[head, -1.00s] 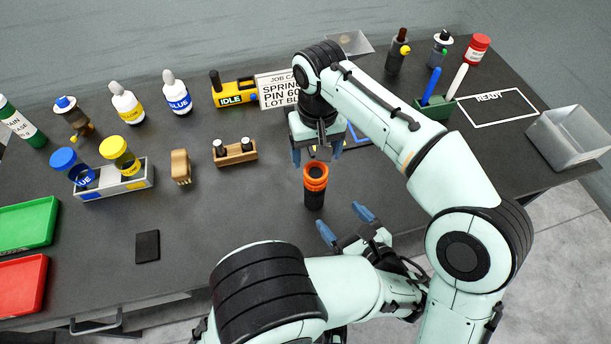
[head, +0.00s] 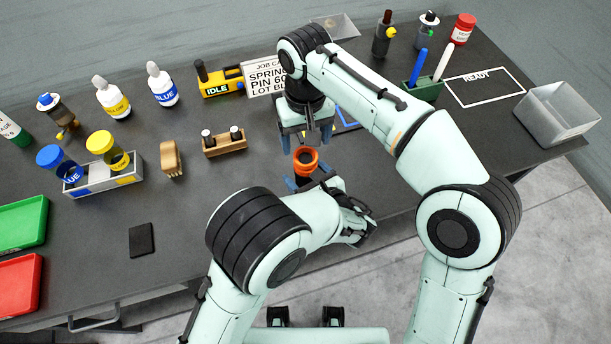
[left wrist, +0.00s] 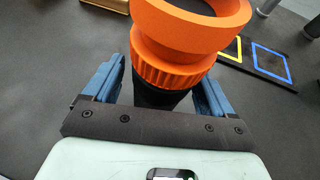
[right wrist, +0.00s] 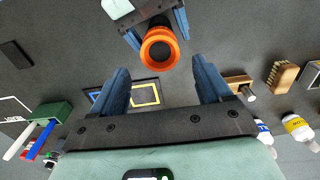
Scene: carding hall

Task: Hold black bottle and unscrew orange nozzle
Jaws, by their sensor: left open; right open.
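The black bottle with its orange nozzle (head: 305,160) stands upright near the front middle of the table. In the left wrist view the nozzle (left wrist: 185,45) is a ribbed orange collar with a wide cup, and the black bottle (left wrist: 155,95) shows below it. My left gripper (left wrist: 165,90) is open, its blue fingers on both sides of the bottle with gaps visible. My right gripper (right wrist: 160,85) is open and empty above and behind the nozzle, pointing down. The nozzle also shows beyond its fingers in the right wrist view (right wrist: 160,48). Most of the bottle is hidden in the head view.
A wooden holder (head: 224,146) with two dark vials and a brush (head: 171,159) stand left of the bottle. The job card (head: 264,78) and yellow IDLE device (head: 219,82) are behind. A black pad (head: 141,239) lies front left. The table between pad and bottle is clear.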

